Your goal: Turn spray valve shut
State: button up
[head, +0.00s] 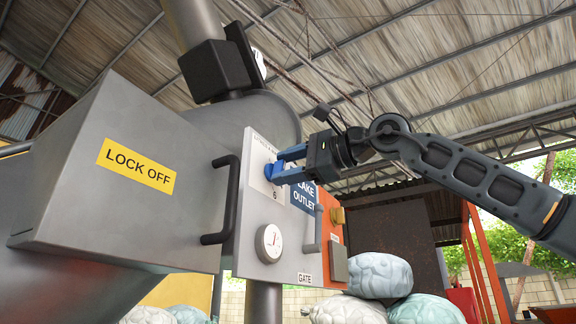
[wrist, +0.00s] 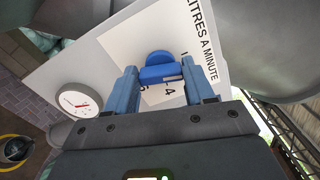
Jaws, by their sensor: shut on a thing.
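The spray valve's blue knob (head: 270,171) is on a white dial plate on the grey panel. In the wrist view the blue knob (wrist: 160,68) sits between my blue fingers, in front of a white plate (wrist: 118,44) marked LITRES A MINUTE. A 4 shows on the plate beside the knob; another digit is partly covered. My gripper (head: 283,165) reaches in from the right and is shut on the knob. The fingers hide part of the knob and dial, so its exact setting cannot be read.
A round gauge (head: 269,243) sits below the dial. Stacked bags (head: 378,274) stand below right.

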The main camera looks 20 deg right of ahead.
jog(key=shift+f+n, duration=0.1)
jog(key=shift+n, duration=1.4)
jog(key=o, duration=1)
jog(key=shift+o, duration=0.2)
jog(key=shift+s, duration=0.1)
jog(key=b+v, duration=0.2)
jog(key=v, duration=0.5)
jog(key=shift+s+d, duration=0.25)
